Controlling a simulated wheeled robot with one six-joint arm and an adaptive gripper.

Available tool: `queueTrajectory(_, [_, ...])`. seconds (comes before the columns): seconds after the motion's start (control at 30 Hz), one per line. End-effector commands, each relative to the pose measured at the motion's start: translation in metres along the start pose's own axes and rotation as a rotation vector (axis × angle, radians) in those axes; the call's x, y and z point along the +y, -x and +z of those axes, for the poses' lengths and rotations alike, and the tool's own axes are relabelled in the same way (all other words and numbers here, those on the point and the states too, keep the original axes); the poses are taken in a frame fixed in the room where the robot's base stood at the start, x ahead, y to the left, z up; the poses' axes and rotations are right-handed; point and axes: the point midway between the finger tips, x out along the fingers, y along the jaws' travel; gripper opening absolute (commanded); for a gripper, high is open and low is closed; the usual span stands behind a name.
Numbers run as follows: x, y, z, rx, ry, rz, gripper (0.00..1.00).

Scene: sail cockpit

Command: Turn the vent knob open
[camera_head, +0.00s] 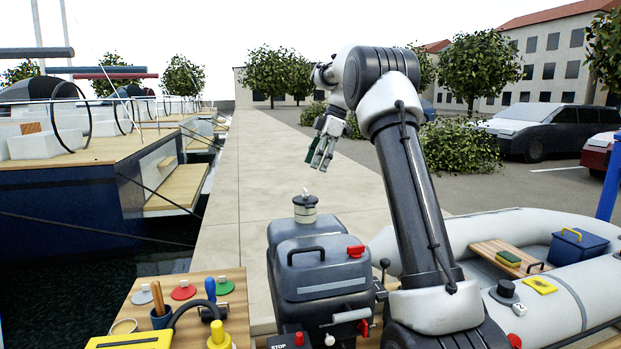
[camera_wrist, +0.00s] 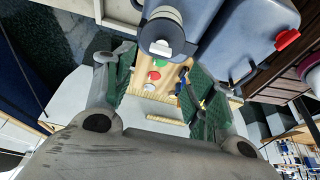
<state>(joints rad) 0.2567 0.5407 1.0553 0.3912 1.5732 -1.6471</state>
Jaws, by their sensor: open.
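A pale filler cap (camera_head: 305,206) with dark bands stands on top of the dark grey motor housing (camera_head: 290,262). A small white knob (camera_head: 307,191), which looks like the vent knob, sits on the cap. In the wrist view the cap (camera_wrist: 166,17) and its white knob (camera_wrist: 160,48) show at the top centre, beyond the fingers. My gripper (camera_head: 318,163) is open and empty, above and slightly right of the cap, apart from it. Its two green-padded fingers also show in the wrist view (camera_wrist: 161,92). Which way the knob is turned I cannot tell.
A red knob (camera_head: 355,251) and a black carry handle (camera_head: 306,252) are on the housing. A wooden board (camera_head: 236,300) with coloured knobs and tools is at lower left. A grey inflatable boat (camera_head: 560,300) lies right. The space around my gripper is clear.

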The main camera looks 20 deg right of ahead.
Motion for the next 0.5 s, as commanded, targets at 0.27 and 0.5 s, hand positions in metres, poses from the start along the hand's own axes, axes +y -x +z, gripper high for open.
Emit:
queueTrajectory(0.27, [0.0, 0.033, 0.0, 0.0, -0.001, 0.0, 0.55])
queueTrajectory(0.5, [0.0, 0.035, 0.0, 0.0, 0.0, -0.001, 0.55])
